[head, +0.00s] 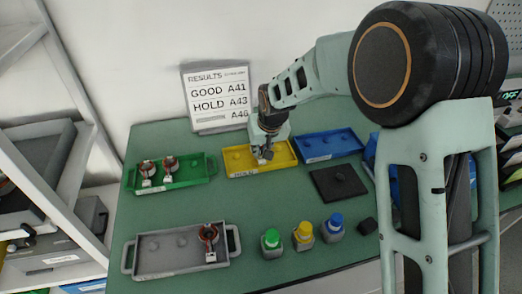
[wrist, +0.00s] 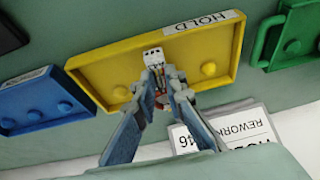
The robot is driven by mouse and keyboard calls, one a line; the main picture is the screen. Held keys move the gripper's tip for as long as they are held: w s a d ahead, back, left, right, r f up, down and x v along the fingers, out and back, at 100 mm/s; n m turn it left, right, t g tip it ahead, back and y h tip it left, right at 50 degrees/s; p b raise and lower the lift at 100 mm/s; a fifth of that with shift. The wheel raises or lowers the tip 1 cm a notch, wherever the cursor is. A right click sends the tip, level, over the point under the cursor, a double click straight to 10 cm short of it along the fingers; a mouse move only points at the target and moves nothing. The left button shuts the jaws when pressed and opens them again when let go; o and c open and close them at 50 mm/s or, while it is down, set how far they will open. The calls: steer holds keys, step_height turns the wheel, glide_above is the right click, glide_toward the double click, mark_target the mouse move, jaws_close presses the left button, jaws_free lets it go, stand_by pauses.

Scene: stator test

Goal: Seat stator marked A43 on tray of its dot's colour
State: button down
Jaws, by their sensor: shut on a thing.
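The yellow tray (head: 284,161) lies at the back middle of the green table; in the wrist view the tray (wrist: 105,62) bears a label reading HOLD. My gripper (head: 265,152) is over it. In the wrist view my gripper (wrist: 160,98) is shut on a stator (wrist: 154,57) with a white block and a little red showing. The stator is over the tray's middle, between two visible pegs. I cannot tell whether it touches the tray. Its marking and dot are not readable.
A green tray (head: 188,182) at left holds two stators. A grey tray (head: 160,268) in front holds one stator (head: 209,236). A blue tray (head: 345,140) and a black pad (head: 338,182) are at right. Capped bottles (head: 303,234) stand in front. A sign (head: 217,95) lists A43 beside HOLD.

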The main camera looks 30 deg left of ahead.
steer(key=shift+f+b, duration=0.3)
steer(key=shift+b, duration=0.05)
stand_by(0.3)
steer(key=c, duration=2.2)
jaws_free()
steer(key=shift+o, duration=0.2)
steer(key=shift+r, duration=0.15)
steer(key=shift+r+p, duration=1.45)
steer(key=shift+r, duration=0.95)
steer(key=shift+o, duration=0.4)
steer(key=o, duration=0.5)
